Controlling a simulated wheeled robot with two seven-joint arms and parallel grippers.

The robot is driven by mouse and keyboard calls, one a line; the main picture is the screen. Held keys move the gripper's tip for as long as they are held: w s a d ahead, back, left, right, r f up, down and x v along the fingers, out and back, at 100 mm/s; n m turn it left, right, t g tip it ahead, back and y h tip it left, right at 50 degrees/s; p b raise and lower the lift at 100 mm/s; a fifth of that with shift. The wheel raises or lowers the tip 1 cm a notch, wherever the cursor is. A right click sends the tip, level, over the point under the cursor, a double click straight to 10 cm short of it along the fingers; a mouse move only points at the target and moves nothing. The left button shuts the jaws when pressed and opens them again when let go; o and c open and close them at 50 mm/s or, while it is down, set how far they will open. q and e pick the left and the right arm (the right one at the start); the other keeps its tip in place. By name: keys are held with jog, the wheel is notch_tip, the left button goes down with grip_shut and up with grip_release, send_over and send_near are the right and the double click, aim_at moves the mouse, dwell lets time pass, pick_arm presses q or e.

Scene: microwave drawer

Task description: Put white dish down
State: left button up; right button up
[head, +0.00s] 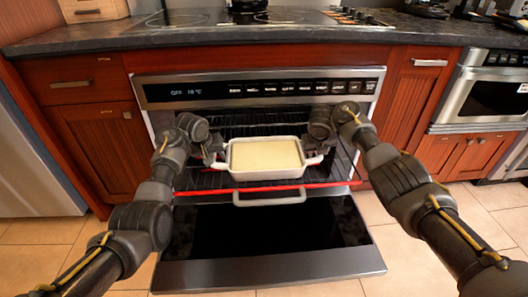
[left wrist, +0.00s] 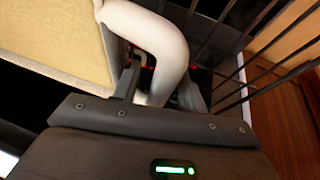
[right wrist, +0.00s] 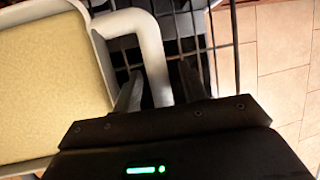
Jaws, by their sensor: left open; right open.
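The white dish (head: 265,180), with pale yellow contents and a loop handle at each side, sits level at the pulled-out oven rack (head: 190,180). My left gripper (head: 218,160) is at the dish's left handle, which lies between its open fingers in the left wrist view (left wrist: 155,95). My right gripper (head: 320,155) is at the right handle, which lies between its open fingers in the right wrist view (right wrist: 158,90). Neither gripper is closed on a handle. The dish's underside is hidden, but it appears to rest on the rack.
A red bar (head: 335,184) runs along the rack's front edge. The stove counter (head: 300,30) is above, and a microwave drawer (head: 490,95) is at the right. Tiled floor lies around the door.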

jog(key=v, duration=0.9)
jog(key=shift+a, duration=0.15)
jog(key=shift+s+a+r, duration=0.15)
jog(key=shift+a+r, duration=0.15)
jog(key=shift+r, duration=0.5)
jog(key=shift+s+r, duration=0.1)
jog(key=shift+r, duration=0.15)
pick_arm(q)
jog(key=v, duration=1.1)
jog(key=shift+a, duration=0.15)
pick_arm(e)
jog(key=shift+s+d+r, duration=0.2)
jog(key=shift+s+r, duration=0.1)
jog(key=shift+s, duration=0.05)
pick_arm(q)
jog(key=shift+r, duration=0.1)
